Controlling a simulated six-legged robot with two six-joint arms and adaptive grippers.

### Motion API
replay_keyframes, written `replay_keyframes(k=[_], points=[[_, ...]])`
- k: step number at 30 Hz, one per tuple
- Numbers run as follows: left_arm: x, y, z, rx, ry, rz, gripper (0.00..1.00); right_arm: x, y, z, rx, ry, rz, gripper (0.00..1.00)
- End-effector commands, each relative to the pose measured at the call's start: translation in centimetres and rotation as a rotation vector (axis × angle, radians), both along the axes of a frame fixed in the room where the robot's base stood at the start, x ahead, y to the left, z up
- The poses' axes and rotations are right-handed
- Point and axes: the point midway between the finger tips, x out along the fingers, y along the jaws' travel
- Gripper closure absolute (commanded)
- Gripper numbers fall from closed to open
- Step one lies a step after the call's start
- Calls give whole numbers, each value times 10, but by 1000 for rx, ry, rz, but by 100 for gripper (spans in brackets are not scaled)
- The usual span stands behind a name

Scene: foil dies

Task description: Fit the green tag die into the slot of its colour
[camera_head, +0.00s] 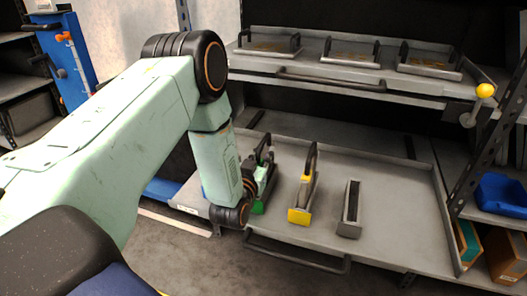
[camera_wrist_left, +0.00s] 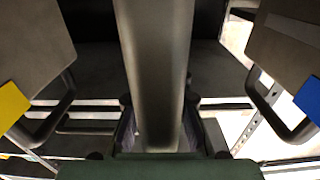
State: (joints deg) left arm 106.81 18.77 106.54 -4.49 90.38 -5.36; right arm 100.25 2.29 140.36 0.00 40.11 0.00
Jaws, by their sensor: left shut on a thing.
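My left arm reaches in from the left in the head view, and its gripper (camera_head: 249,188) is low over the left part of the pulled-out tray (camera_head: 395,210). It is shut on the green tag die (camera_head: 259,206), whose green end shows beside the gripper. The arm hides much of this die, and I cannot tell whether it is seated in a slot. In the left wrist view a grey bar (camera_wrist_left: 155,60) runs down the middle, between the fingers. My right gripper is out of view.
An upper shelf (camera_head: 300,72) holds several flat plates with handles. A tray handle (camera_head: 297,258) sticks out in front. In the left wrist view, grey handled blocks flank the bar, with a yellow tag (camera_wrist_left: 12,103) left and a blue tag (camera_wrist_left: 311,99) right. The tray's right side is clear.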

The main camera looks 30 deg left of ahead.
Motion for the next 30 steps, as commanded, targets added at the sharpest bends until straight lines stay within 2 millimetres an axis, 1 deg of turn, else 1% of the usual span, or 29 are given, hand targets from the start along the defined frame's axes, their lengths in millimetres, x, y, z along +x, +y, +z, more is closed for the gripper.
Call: replay_keyframes(k=[2,9,10,15,18,25,28,30], points=[[1,0,4,1,-8,0,100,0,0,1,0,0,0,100],[1,0,1,1,-7,0,100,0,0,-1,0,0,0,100],[-1,0,-2,-1,3,0,80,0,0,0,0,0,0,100],[-1,0,-2,-1,4,0,66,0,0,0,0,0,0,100],[-1,0,-2,-1,3,0,59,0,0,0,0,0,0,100],[-1,0,-2,-1,3,0,59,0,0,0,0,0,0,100],[-1,0,2,-1,3,0,59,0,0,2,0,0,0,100],[-8,-2,1,-2,7,-1,59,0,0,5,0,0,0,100]])
